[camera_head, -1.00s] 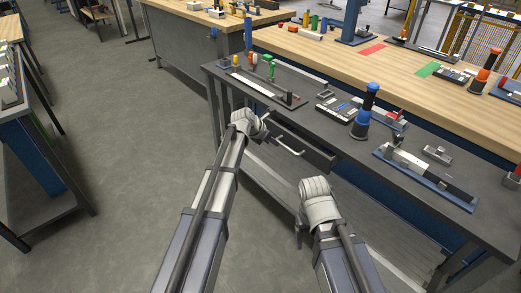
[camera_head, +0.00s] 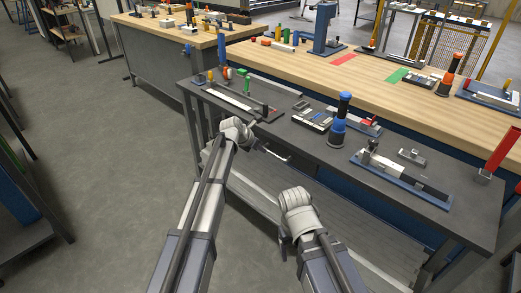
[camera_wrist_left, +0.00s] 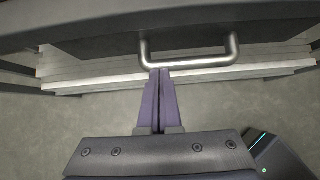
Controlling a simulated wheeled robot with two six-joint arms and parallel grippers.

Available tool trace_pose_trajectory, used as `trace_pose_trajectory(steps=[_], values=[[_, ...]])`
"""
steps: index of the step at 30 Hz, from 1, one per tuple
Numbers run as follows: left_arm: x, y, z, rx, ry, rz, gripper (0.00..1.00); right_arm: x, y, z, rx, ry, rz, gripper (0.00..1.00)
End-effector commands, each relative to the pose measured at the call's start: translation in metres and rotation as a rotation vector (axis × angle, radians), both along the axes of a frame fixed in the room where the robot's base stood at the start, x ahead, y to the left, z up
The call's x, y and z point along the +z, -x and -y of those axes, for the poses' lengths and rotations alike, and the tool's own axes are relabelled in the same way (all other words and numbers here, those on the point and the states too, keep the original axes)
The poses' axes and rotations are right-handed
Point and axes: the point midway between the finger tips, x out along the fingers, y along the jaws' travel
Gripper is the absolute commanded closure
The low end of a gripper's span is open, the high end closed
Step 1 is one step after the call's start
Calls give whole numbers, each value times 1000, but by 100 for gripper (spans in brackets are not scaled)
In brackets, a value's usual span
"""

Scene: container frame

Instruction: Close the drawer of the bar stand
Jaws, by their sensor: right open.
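The bar stand is a dark grey table (camera_head: 395,200) with tools on top, running across the right of the head view. Its drawer (camera_head: 303,158) is under the front edge and its bar handle (camera_head: 272,153) sticks out. The left wrist view shows the dark drawer front (camera_wrist_left: 100,45) under the table edge and the grey U-shaped handle (camera_wrist_left: 205,62). My left gripper (camera_wrist_left: 161,72) is shut, its fingertips at the left part of the handle bar; I cannot tell whether they touch. My right gripper (camera_head: 285,238) is open and empty, lower and in front of the stand.
A blue-black tool (camera_head: 340,120) and a blue clamp base (camera_head: 400,180) stand on the tabletop. A lower shelf (camera_head: 265,200) lies beneath it. A wooden bench (camera_head: 420,110) is behind. Grey floor (camera_head: 100,200) at the left is free.

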Motion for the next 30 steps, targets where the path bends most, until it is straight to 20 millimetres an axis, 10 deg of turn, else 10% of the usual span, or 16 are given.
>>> trace_pose_trajectory(steps=[30], values=[[87, 78, -70, -3, 0, 0, 100, 87, 0, 0, -1, 0, 0, 27]])
